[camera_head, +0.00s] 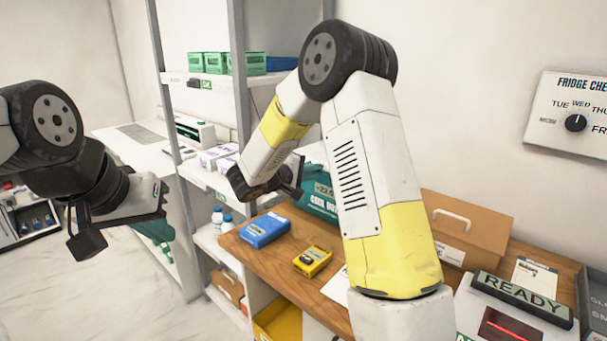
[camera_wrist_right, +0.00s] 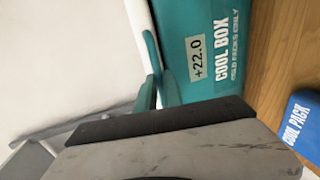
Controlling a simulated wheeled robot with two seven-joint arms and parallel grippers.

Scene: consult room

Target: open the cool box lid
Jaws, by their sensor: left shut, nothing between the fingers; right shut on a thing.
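The teal cool box (camera_head: 318,200) stands at the back of the wooden counter, partly hidden behind my right arm. In the right wrist view its teal front (camera_wrist_right: 212,55) fills the upper middle, with a +22.0 display. The white lid edge (camera_wrist_right: 139,18) runs along its left side there, with a teal tab (camera_wrist_right: 152,62) beside it. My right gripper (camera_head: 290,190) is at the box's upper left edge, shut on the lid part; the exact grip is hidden. How far the lid is raised cannot be told. My left gripper (camera_head: 86,240) is shut and empty, far left of the counter.
A blue cool pack (camera_head: 265,229) and a yellow device (camera_head: 312,261) lie on the wooden counter (camera_head: 285,265) before the box. A brown case (camera_head: 465,228) and a READY unit (camera_head: 520,298) stand to the right. A grey shelf post (camera_head: 240,80) rises left of my right arm.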

